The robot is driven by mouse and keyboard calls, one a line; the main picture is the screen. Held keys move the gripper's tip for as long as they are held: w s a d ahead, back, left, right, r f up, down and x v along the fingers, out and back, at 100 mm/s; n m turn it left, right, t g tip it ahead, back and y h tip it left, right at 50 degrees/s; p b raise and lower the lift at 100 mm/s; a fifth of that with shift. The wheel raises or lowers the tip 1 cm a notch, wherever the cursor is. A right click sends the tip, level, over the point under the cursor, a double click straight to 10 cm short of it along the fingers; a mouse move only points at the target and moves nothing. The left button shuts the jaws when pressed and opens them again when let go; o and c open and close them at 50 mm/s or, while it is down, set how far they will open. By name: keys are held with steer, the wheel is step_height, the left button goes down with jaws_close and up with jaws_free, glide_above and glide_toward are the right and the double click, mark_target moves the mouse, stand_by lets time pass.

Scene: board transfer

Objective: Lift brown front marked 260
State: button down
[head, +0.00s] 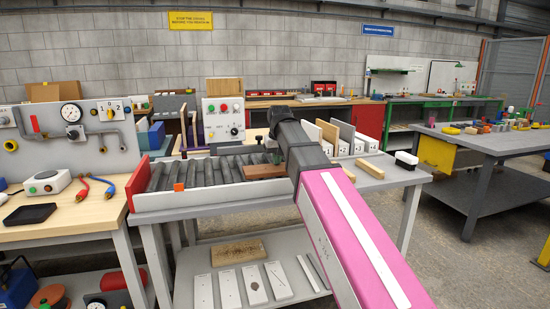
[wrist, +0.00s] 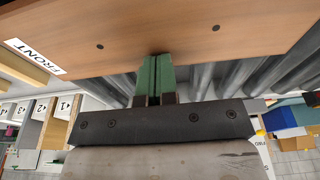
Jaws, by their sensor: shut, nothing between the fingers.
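A brown board (head: 264,172) lies on the roller conveyor, beside the dark end of my arm. In the wrist view the brown board (wrist: 190,25) fills the top, with small dark holes and a white label (wrist: 35,57) reading FRONT. No 260 can be read on it. My gripper (wrist: 159,60) has green fingers that are shut together with nothing between them. Their tips are at the board's near edge; I cannot tell whether they touch it. In the head view the fingers are hidden by my arm.
The roller conveyor (head: 205,176) has a white front rail (head: 190,199) and a red end plate (head: 138,182). Numbered white holders with upright boards (head: 343,135) stand behind to the right. A control box (head: 223,120) stands behind the rollers. A black-and-white block (head: 406,160) lies at the right.

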mark_target(281, 171)
steer(key=s, duration=0.2)
steer(key=s+d+f, duration=0.1)
steer(key=s, duration=0.1)
steer(key=s+d, duration=0.1)
steer(key=s, duration=0.1)
steer(key=shift+s+f, duration=0.2)
steer(key=shift+s, duration=0.1)
steer(key=shift+w+a+r, duration=0.1)
steer(key=shift+w+r, duration=0.05)
steer(key=shift+r, duration=0.6)
steer(key=shift+w+r, duration=0.1)
steer(key=shift+r, duration=0.05)
